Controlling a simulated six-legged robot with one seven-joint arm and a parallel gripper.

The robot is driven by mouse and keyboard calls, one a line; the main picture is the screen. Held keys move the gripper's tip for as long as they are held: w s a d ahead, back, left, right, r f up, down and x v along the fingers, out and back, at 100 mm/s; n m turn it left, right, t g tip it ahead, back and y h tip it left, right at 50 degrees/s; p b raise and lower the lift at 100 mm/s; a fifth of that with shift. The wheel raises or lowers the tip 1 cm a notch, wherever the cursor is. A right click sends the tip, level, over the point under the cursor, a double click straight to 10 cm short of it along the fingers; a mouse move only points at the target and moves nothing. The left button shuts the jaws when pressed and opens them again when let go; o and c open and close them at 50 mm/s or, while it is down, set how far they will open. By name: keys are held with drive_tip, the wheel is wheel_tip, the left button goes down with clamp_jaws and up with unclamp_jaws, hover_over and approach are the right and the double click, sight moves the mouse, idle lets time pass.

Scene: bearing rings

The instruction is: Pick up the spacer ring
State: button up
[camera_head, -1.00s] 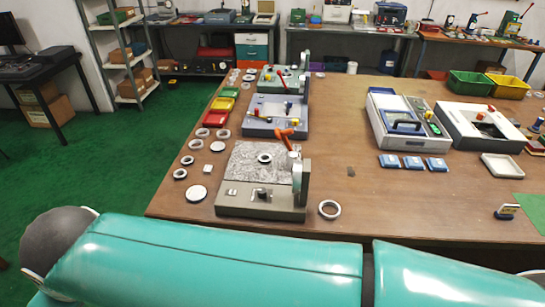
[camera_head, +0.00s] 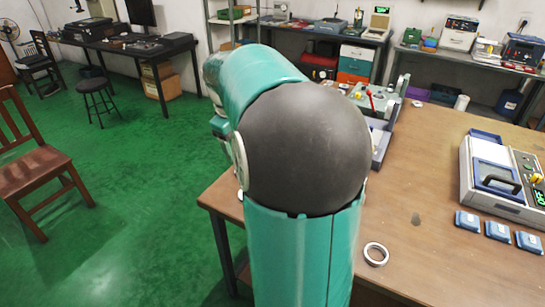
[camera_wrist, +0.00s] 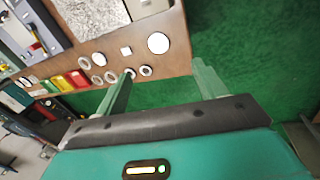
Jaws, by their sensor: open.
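Several metal rings lie on the brown table (camera_wrist: 178,62). In the wrist view they sit near the table edge, among them a ring (camera_wrist: 146,71), a ring (camera_wrist: 99,58) and a ring (camera_wrist: 111,76). A lone silver ring (camera_head: 376,254) lies on the table in the head view. I cannot tell which is the spacer ring. My gripper (camera_wrist: 163,68) is open, its two green fingers apart with nothing held. It is above the table edge, and its left fingertip overlaps the rings in the picture. In the head view my arm hides the gripper and the rings on that side.
A fixture with a speckled plate (camera_wrist: 92,14) is close by. Blue boxes (camera_head: 467,220) are at right.

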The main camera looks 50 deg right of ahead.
drive_tip(key=s+d+f+y, duration=0.1)
drive_tip(key=s+d+f, duration=0.25)
drive_tip(key=d, duration=0.55)
drive_tip(key=s+d+f+m+y, duration=0.1)
drive_tip(key=s+d+f, duration=0.3)
drive_tip(key=d, duration=0.5)
drive_tip(key=s+d+f, duration=0.2)
drive_tip(key=s+d, duration=0.4)
drive_tip(key=d, duration=0.3)
wheel_tip(320, 180, down, 8)
drive_tip(key=shift+r, duration=0.15)
drive_tip(key=shift+d+f, duration=0.1)
drive_tip(key=shift+f, duration=2.9)
drive_tip(key=c, duration=1.2)
drive_tip(key=shift+r, duration=0.1)
